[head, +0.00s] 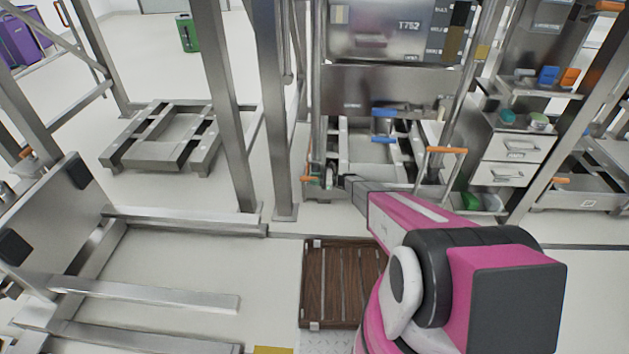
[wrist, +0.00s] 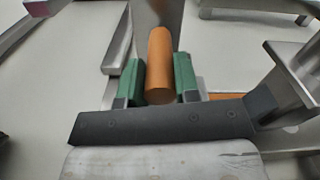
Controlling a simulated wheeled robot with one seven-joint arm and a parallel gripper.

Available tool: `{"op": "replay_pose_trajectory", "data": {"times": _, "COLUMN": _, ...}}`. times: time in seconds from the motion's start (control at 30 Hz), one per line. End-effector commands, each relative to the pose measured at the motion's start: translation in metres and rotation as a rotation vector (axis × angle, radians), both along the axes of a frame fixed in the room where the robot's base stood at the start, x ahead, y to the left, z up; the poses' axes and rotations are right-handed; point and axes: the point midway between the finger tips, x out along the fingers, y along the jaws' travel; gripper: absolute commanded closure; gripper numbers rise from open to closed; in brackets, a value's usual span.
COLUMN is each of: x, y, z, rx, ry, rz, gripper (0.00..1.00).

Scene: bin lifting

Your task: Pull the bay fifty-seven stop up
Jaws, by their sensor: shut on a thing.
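An orange cylindrical handle (wrist: 160,62), which I take to be the stop's grip, stands between the green finger pads of my gripper (wrist: 158,80) in the wrist view. The pads close on it from both sides. In the head view my gripper (head: 328,180) is at the left front corner of the middle bay, beside its steel upright. The handle is small there and partly hidden by my gripper. No number fifty-seven is readable on it.
A steel bin marked T752 (head: 370,45) is above. Steel posts (head: 270,110) stand close on the left. A brown slatted platform (head: 340,285) lies on the floor in front.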

Motion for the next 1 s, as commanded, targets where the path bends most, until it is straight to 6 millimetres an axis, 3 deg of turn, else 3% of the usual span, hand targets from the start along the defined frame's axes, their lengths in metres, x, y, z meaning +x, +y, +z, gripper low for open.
{"op": "replay_pose_trajectory", "data": {"times": 0.17, "x": -0.001, "y": 0.000, "z": 0.022, "rx": 0.001, "ry": -0.003, "rz": 0.000, "gripper": 1.00}}
{"op": "replay_pose_trajectory", "data": {"times": 0.4, "x": -0.002, "y": 0.000, "z": 0.071, "rx": 0.002, "ry": -0.003, "rz": 0.000, "gripper": 1.00}}
{"op": "replay_pose_trajectory", "data": {"times": 0.73, "x": 0.000, "y": 0.000, "z": 0.077, "rx": 0.007, "ry": -0.001, "rz": 0.000, "gripper": 1.00}}
{"op": "replay_pose_trajectory", "data": {"times": 0.77, "x": 0.000, "y": 0.000, "z": 0.077, "rx": 0.007, "ry": -0.001, "rz": 0.000, "gripper": 0.61}}
{"op": "replay_pose_trajectory", "data": {"times": 0.8, "x": 0.000, "y": 0.000, "z": 0.077, "rx": 0.006, "ry": -0.001, "rz": 0.000, "gripper": 0.48}}
{"op": "replay_pose_trajectory", "data": {"times": 1.0, "x": 0.000, "y": 0.000, "z": 0.076, "rx": 0.003, "ry": -0.001, "rz": 0.001, "gripper": 0.45}}
